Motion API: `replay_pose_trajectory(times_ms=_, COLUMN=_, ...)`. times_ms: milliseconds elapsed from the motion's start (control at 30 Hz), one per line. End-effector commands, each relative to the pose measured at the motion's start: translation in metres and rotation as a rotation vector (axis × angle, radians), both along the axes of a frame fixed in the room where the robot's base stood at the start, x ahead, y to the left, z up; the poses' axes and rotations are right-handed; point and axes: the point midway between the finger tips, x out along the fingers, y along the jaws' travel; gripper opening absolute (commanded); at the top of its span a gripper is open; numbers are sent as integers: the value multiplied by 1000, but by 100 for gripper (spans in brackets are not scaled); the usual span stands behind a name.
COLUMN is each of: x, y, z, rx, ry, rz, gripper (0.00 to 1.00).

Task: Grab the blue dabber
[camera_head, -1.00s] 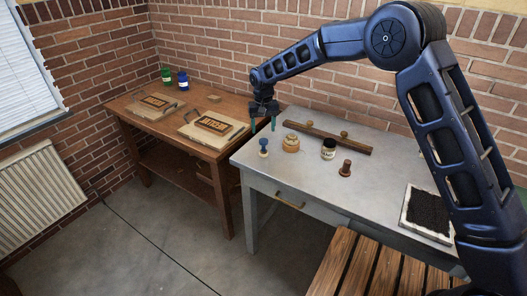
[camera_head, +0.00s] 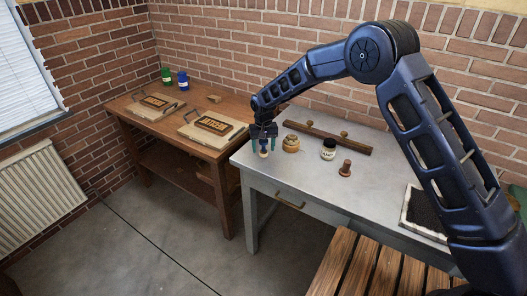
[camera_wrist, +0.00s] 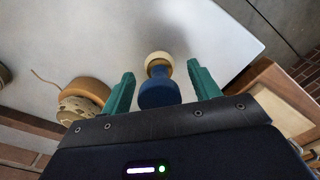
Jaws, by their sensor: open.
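The blue dabber (camera_wrist: 158,91) stands on the grey table, with a blue knob and a pale cream round part. In the wrist view it lies between the two green fingers of my gripper (camera_wrist: 161,88), with a visible gap on each side. In the head view the dabber (camera_head: 263,153) is at the table's left end, its upper part hidden by my gripper (camera_head: 263,146), which is open above and around it.
A wooden round pot (camera_head: 291,144) stands close to the right of the dabber. Farther right are a jar (camera_head: 328,149), a brown dabber-like piece (camera_head: 345,169) and a long wooden bar (camera_head: 340,142). The grey table's front area (camera_head: 300,185) is clear. A brown table (camera_head: 125,115) stands left.

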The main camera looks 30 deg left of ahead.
Motion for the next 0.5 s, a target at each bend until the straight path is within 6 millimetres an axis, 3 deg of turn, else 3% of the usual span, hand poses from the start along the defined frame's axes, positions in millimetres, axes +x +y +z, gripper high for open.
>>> replay_pose_trajectory(times_ms=100, x=0, y=0, z=1, rx=0, ry=0, rz=0, gripper=61)
replay_pose_trajectory(times_ms=367, x=0, y=0, z=1, rx=1, ry=-1, rz=0, gripper=10)
replay_pose_trajectory(times_ms=500, x=0, y=0, z=1, rx=1, ry=-1, rz=0, gripper=10)
